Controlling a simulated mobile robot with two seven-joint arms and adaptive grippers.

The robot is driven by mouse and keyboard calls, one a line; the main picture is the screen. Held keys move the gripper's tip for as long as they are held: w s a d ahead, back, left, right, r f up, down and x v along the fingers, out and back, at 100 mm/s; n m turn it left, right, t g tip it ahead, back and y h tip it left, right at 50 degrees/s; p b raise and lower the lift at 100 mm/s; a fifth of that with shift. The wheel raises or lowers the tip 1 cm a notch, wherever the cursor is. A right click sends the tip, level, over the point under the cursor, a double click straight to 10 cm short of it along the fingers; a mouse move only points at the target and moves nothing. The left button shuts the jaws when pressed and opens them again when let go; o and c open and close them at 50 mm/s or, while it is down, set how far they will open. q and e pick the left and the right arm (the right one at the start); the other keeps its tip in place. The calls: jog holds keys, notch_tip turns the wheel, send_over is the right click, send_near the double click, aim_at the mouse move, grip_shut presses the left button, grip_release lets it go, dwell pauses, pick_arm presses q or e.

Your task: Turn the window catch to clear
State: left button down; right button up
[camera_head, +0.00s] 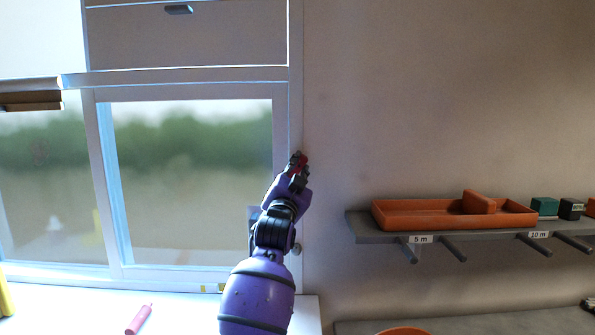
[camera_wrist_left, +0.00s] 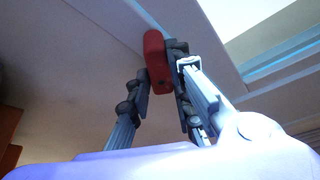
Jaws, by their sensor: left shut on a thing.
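The window catch (camera_wrist_left: 156,62) is a red handle on the window's right frame post. In the head view only a small red part of it (camera_head: 304,161) shows. My left gripper (camera_head: 298,163) is at the post, shut on the red catch. In the left wrist view the dark fingers of the left gripper (camera_wrist_left: 161,85) sit on either side of the catch. The catch's pivot is hidden. The window (camera_head: 190,180) has a white frame around a blurred green view. My right gripper is in neither view.
A grey wall shelf (camera_head: 362,229) to the right holds an orange tray (camera_head: 400,213) and small dark boxes (camera_head: 571,208). A pink tube (camera_head: 139,320) lies on the white sill (camera_head: 180,312). The wall between window and shelf is bare.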

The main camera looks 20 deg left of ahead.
pick_arm(q)
jog(key=shift+r, duration=0.1)
dwell(0.3)
jog(key=c, duration=1.6)
grip_release()
jog(key=shift+o, duration=0.2)
jog(key=shift+s+f, duration=0.2)
jog(key=v, duration=1.1)
jog(key=shift+s, duration=0.3)
jog(key=shift+n, duration=0.3)
